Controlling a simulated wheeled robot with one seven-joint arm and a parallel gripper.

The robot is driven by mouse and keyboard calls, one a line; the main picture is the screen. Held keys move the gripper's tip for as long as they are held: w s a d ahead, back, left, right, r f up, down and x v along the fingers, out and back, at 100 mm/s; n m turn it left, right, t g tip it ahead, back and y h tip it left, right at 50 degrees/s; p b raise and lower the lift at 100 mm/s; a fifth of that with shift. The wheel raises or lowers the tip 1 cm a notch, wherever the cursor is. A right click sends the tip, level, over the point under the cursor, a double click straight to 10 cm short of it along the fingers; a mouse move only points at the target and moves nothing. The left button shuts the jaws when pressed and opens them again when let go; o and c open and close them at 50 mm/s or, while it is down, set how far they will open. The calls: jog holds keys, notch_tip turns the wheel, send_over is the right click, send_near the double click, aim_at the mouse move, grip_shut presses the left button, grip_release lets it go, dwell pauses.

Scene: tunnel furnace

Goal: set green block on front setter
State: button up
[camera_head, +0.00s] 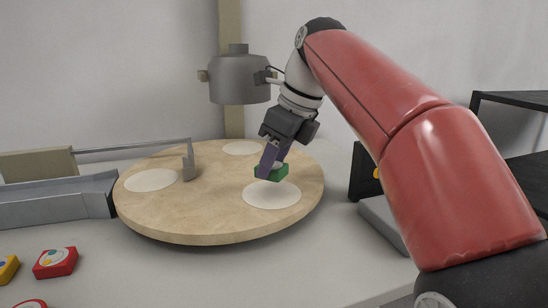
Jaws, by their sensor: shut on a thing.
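My gripper (269,162) points down over the right part of the round wooden turntable. It is shut on a green block (270,175), of which only part shows beside the purple-grey finger. The block is at the upper edge of a white round setter (272,197), the nearest one to my arm. Whether the block touches the setter or hangs just above it, I cannot tell. Two other white setters, one at the left (150,180) and one at the back (241,147), are bare.
The turntable (200,222) fills the middle of the table. A grey post with a rod (188,163) stands on its left part, and a grey cylinder (239,78) hangs over the back. A grey channel (60,198) is at left.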

jog(key=shift+f, duration=0.1)
jog(key=shift+f+b, duration=0.95)
jog(key=shift+f, duration=0.35)
jog(key=shift+f, duration=0.35)
jog(key=o, duration=1.1)
